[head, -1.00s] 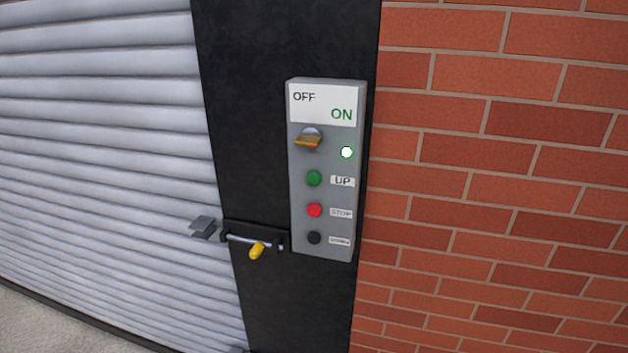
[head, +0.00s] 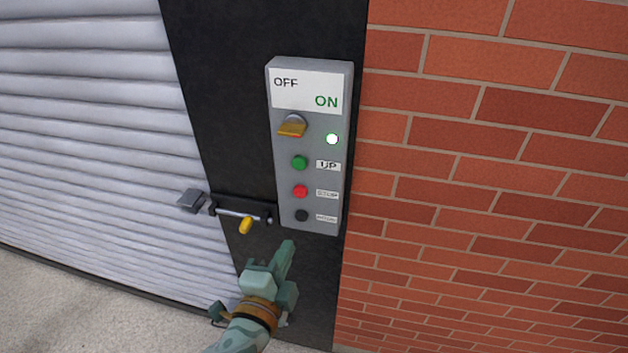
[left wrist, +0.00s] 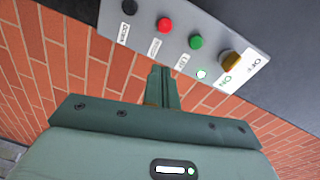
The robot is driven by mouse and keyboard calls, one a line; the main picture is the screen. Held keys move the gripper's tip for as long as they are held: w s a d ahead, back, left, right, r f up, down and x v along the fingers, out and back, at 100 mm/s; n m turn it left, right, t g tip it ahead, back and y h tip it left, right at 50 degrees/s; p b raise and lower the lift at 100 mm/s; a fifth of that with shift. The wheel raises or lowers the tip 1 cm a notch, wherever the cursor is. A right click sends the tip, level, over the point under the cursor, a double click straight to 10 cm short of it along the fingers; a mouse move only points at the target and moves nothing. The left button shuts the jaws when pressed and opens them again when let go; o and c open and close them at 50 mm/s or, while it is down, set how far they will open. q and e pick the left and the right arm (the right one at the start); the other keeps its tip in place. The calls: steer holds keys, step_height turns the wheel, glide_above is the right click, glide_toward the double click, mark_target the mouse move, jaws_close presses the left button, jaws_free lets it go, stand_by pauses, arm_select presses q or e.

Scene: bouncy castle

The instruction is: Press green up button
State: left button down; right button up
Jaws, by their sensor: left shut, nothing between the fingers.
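The green up button (head: 299,163) is on a grey control box (head: 335,205), beside the "UP" label, above a red button (head: 300,191) and a black button (head: 302,215). In the left wrist view the green button (left wrist: 196,42) shows near the top, beyond my fingers. My left gripper (head: 288,246) is shut and empty, below the box in the head view and apart from the buttons. Its closed fingers also show in the left wrist view (left wrist: 161,72). My right gripper is not in view.
A yellow rotary switch (head: 292,126) and a lit lamp (head: 332,139) sit above the buttons. A bolt latch with a yellow handle (head: 246,225) projects left of the box. A grey roller shutter (head: 90,130) is at left, a brick wall (head: 500,180) at right.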

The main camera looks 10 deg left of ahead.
arm_select(q)
steer(key=shift+m+t+y, duration=0.4)
steer(key=shift+m+t, duration=0.2)
steer(key=shift+m, duration=0.3)
steer(key=r, duration=0.2)
steer(key=a+r, duration=0.1)
steer(key=r, duration=0.1)
steer(key=shift+w+a+r, duration=0.1)
steer(key=shift+a+r, duration=0.05)
steer(key=shift+r, duration=0.25)
steer(key=p, duration=0.2)
glide_toward(302, 169)
steer(key=w, duration=0.5)
steer(key=shift+w, duration=0.95)
